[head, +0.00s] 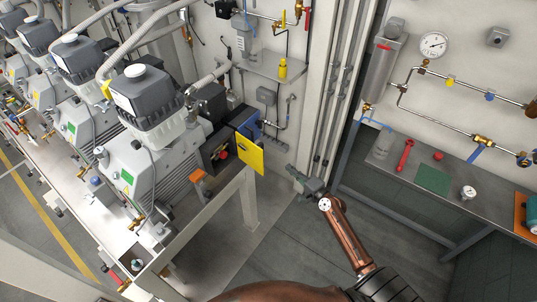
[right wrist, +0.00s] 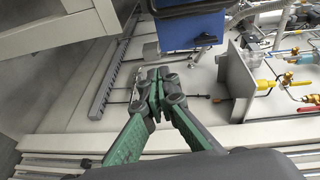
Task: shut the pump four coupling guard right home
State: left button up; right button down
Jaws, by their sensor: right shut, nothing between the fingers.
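The yellow coupling guard (head: 250,155) is a flat plate at the right end of the nearest pump (head: 150,160), which I take to be pump four. It stands out at an angle from the dark and blue housing (head: 246,120), so it looks open. My right gripper (head: 292,170) is shut and empty, to the right of the guard and apart from it. In the right wrist view my gripper (right wrist: 160,84) has its fingertips together, below a blue box (right wrist: 190,28). The guard cannot be made out there. My left gripper is not in view.
Several similar pumps stand in a row toward the upper left on a pale bench (head: 190,225). A red knob (head: 224,154) and an orange part (head: 201,177) sit near the guard. A side table (head: 465,205) with tools stands at right. The floor between is clear.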

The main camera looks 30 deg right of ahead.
aim_at(254, 151)
notch_tip(254, 151, up, 6)
jog(key=w+a+t, duration=0.1)
jog(key=w, duration=0.1)
jog(key=w+a+p, duration=0.2)
jog(key=w+a, duration=0.2)
jog(key=w, duration=0.3)
jog(key=shift+w+a+y, duration=0.15)
jog(key=shift+a+y, duration=0.2)
jog(key=shift+y, duration=0.05)
jog(key=shift+a+p, duration=0.15)
jog(key=shift+p, duration=0.2)
